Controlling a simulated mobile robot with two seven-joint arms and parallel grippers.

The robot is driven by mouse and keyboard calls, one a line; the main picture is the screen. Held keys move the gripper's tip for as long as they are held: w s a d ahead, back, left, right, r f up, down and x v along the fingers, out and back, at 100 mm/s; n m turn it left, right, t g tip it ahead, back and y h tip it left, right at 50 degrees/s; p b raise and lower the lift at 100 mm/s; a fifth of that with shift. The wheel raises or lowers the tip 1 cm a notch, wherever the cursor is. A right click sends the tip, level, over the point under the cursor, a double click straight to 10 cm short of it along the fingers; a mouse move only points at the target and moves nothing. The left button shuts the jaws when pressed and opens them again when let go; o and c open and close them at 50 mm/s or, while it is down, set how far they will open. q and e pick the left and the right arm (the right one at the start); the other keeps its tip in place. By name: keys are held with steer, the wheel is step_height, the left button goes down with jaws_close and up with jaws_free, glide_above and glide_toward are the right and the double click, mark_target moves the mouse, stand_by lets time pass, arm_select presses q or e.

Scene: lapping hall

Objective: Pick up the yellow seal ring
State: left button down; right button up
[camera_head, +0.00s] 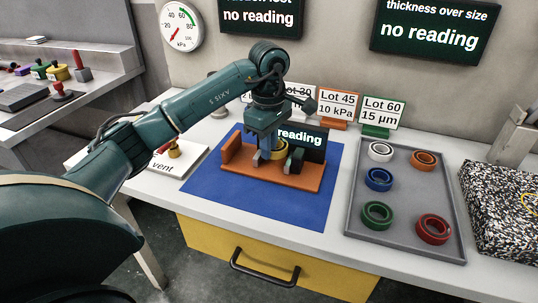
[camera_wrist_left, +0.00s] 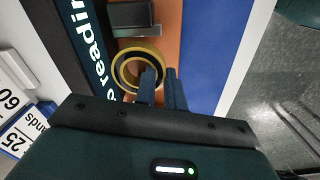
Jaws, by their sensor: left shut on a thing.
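The yellow seal ring (camera_head: 278,153) sits at the orange fixture (camera_head: 240,178) on the blue mat, partly hidden by my gripper in the head view. My left gripper (camera_head: 268,150) points down at it. In the left wrist view the yellow ring (camera_wrist_left: 116,70) has a dark inner band. There the left gripper's fingers (camera_wrist_left: 160,84) are close together at the ring's edge, one over the ring's inside and one outside, shut on its wall. I cannot tell whether the ring touches the fixture. My right gripper is not in view.
A grey tray (camera_head: 398,205) at the right holds white, orange, blue, green and red rings. A small display (camera_head: 312,139) stands behind the fixture, with lot signs (camera_head: 336,106) along the wall. A speckled block (camera_head: 498,215) stands at the far right. The mat's front (camera_head: 285,212) is clear.

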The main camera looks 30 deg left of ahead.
arm_select(q)
step_height(320, 180, up, 14)
steer(key=p, duration=0.3)
steer(key=shift+p, duration=0.4)
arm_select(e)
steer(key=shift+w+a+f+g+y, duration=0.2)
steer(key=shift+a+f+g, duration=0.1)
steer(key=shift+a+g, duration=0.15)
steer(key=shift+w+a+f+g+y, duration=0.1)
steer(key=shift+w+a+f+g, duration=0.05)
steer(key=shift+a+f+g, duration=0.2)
